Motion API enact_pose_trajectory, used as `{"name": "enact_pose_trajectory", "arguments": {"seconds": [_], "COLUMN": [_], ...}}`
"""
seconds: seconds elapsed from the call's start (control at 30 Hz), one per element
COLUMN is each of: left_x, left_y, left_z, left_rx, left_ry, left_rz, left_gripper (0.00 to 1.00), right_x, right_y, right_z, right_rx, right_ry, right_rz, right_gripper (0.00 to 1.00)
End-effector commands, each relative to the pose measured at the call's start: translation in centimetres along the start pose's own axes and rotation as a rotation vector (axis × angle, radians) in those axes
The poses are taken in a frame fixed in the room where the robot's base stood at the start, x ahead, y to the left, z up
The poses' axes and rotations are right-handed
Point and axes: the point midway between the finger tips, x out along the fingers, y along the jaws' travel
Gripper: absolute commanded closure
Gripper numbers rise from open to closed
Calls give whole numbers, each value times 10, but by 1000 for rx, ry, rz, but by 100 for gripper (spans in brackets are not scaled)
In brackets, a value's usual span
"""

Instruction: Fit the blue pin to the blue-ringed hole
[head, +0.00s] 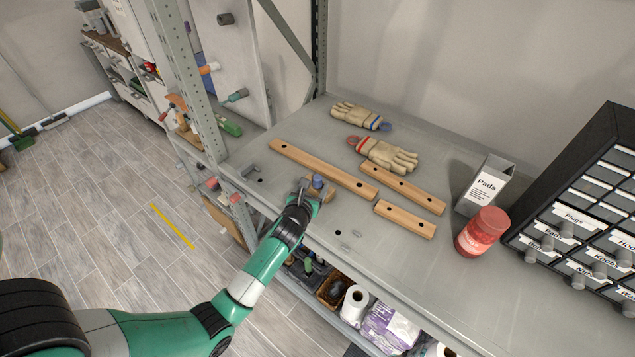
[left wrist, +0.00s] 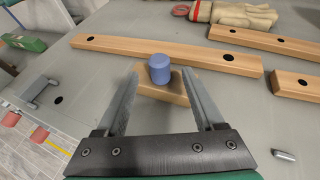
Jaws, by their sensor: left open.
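The blue pin (head: 318,181) stands upright at a small wooden block (head: 328,194) on the grey shelf. In the left wrist view the blue pin (left wrist: 160,70) rises from the block (left wrist: 172,95). My left gripper (head: 309,187) is open at the block. In the left wrist view its fingers (left wrist: 160,76) reach forward on either side of the pin, with gaps between. I cannot make out a blue-ringed hole in either view. My right gripper is not in view.
Wooden strips with dark holes (head: 318,167) lie just behind the block, with gloves (head: 385,155) beyond. A Pads box (head: 484,187), red jar (head: 482,232) and drawer cabinet (head: 575,185) stand right. A pegged panel (head: 228,55) stands left. The front right shelf is mostly clear.

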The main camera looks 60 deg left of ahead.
Motion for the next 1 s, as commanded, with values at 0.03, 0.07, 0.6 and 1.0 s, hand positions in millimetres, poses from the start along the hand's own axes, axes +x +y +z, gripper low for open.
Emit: {"name": "enact_pose_trajectory", "arguments": {"seconds": [0.03,0.07,0.6,1.0], "left_x": [7,11,48,47], "left_y": [0,0,0,0], "left_z": [1,1,2,2], "left_rx": [-1,-1,0,0], "left_ry": [-1,0,-1,-1], "left_rz": [1,1,-1,-1], "left_gripper": [30,30,39,100], "right_x": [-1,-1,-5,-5], "right_y": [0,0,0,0], "right_z": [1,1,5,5], "right_rx": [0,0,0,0], "right_ry": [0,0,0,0], "right_rz": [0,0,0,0], "right_gripper": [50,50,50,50]}}
